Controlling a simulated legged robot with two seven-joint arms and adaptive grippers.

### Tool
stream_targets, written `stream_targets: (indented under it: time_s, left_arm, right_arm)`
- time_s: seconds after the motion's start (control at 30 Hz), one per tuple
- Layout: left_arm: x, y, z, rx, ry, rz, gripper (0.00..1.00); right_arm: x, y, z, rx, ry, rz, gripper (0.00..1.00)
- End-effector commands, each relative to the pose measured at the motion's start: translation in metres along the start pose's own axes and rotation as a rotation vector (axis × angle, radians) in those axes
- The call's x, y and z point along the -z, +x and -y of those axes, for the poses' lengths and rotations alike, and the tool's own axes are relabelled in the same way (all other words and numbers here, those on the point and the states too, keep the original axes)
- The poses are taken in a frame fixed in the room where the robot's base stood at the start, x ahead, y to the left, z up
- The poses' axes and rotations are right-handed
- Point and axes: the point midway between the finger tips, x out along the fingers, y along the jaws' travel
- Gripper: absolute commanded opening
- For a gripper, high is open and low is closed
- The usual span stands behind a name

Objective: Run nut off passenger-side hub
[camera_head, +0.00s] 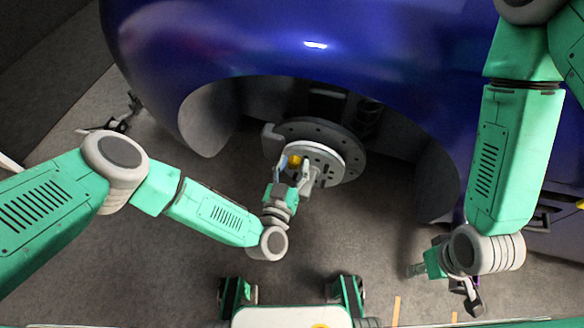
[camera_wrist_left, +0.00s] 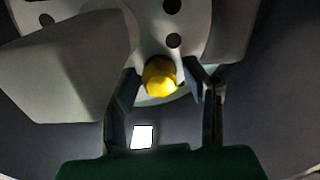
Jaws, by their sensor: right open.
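The yellow nut (camera_head: 294,161) is on the pale round hub face (camera_head: 325,154) in the wheel arch; it also shows in the left wrist view (camera_wrist_left: 160,76). My left gripper (camera_head: 293,168) is at the nut. In the left wrist view its two fingers (camera_wrist_left: 163,80) stand on either side of the nut, with a gap visible on the right side, so it looks open around it. Contact on the left side is unclear. My right gripper (camera_head: 417,270) is open, low at the right, away from the hub, and shows only small.
The blue car body (camera_head: 300,30) hangs over the hub, and the wheel arch edge (camera_head: 200,130) curves around it. A dark brake disc (camera_head: 350,135) sits behind the hub face. The grey floor (camera_head: 340,235) in front of the hub is mostly clear.

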Motion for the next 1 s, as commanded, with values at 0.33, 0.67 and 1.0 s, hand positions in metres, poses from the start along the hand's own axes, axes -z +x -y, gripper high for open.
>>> stream_targets:
  time_s: [0.33, 0.67, 1.0]
  left_arm:
    - [0.0, -0.0004, -0.0001, -0.001, -0.001, 0.0, 0.0]
    - [0.0001, -0.0011, -0.0001, -0.001, -0.302, -0.001, 0.0]
    - [-0.0004, -0.0023, 0.0009, 0.002, -0.849, -0.001, 0.0]
  right_arm:
    - [-0.0002, 0.0001, 0.0, 0.0, 0.0, 0.0, 0.41]
    - [-0.0002, 0.0002, 0.0, 0.0, 0.0, 0.0, 0.41]
    - [-0.0002, 0.0006, 0.0, 0.0, 0.0, 0.0, 0.41]
